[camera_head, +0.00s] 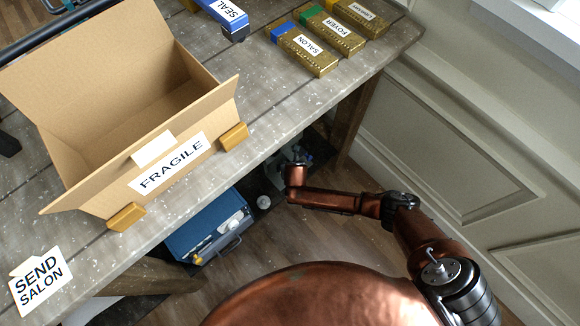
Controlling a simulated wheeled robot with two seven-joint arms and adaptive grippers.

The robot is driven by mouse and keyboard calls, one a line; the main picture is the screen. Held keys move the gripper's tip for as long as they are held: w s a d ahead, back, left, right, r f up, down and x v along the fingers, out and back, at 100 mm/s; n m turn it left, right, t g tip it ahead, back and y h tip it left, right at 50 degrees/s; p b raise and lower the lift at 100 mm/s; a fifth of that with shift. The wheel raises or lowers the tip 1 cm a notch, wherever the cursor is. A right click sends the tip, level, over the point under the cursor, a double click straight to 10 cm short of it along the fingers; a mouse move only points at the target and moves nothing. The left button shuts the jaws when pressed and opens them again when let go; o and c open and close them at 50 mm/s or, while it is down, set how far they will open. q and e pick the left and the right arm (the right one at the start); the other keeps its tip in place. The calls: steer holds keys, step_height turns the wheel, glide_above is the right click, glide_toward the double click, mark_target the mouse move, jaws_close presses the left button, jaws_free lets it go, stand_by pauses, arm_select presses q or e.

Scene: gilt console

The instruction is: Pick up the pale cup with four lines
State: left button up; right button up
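No pale cup with four lines shows in the head view; the inside of the open cardboard box (85,85) is only partly visible. My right gripper (276,172) is low, beyond the table's front edge, at the end of the copper arm. It is small and dark there, and its fingers cannot be made out. My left gripper cannot be made out in this view.
The box, labelled FRAGILE, stands on the grey wooden table (275,95). A SEND SALON card (40,283) is at the front left. A SEAL block (226,14) and brass blocks marked SALON (305,50) and FOYER (333,34) lie behind. A blue case (207,228) sits below.

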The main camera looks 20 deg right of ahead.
steer(key=c, duration=1.1)
steer(key=shift+r, duration=0.15)
